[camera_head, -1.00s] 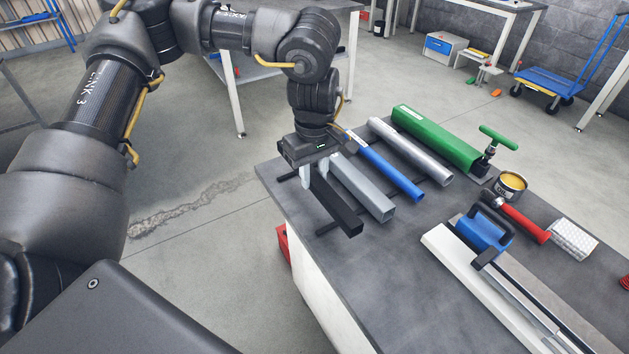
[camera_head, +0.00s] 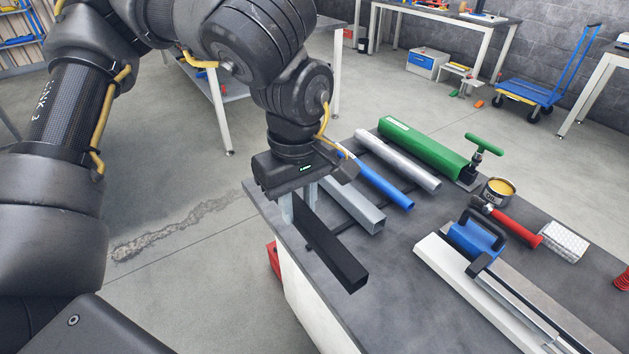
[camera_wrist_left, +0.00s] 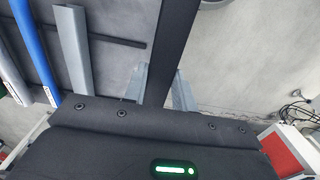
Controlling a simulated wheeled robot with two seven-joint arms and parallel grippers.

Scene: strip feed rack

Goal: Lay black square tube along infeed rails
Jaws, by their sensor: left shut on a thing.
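The black square tube (camera_head: 331,251) is a long dark bar. My left gripper (camera_head: 298,205) is shut on it near its far end. The tube appears raised above the near left edge of the bench, its free end pointing toward the lower right. In the left wrist view the tube (camera_wrist_left: 171,50) runs up between the two grey fingers (camera_wrist_left: 168,88). The infeed rails seem to be the long white and grey strips (camera_head: 480,292) at the right front of the bench, but I cannot tell for sure. My right gripper is not in view.
A grey square tube (camera_head: 352,207), a blue tube (camera_head: 384,185), a silver round tube (camera_head: 405,165) and a green tube (camera_head: 425,147) lie beside it on the rack. Bare bench (camera_head: 400,285) lies between.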

